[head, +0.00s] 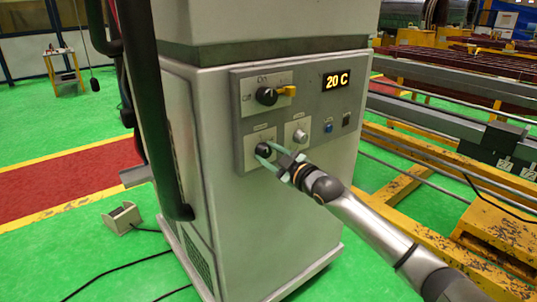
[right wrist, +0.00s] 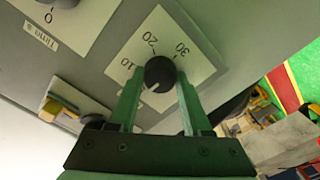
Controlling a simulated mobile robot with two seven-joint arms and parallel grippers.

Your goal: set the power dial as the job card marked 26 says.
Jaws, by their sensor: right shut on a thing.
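The power dial (head: 264,149) appears to be the small black round knob low on the grey panel of the machine. In the right wrist view the dial (right wrist: 160,73) sits on a white plate with the numbers 10, 20 and 30 around it. My right gripper (head: 268,154) is shut on this dial, with its greenish fingers on either side of the knob. In the right wrist view the fingers (right wrist: 158,88) reach up to it. A faint light mark shows on the knob; its exact setting is unclear. No card marked 26 is seen. My left gripper is not in view.
The panel also holds a black switch with a yellow handle (head: 268,95), a grey knob (head: 300,136), a blue button (head: 328,127) and a display (head: 336,80) reading "20 C". Yellow frames (head: 400,185) stand at the right. Cables (head: 118,270) lie on the green floor.

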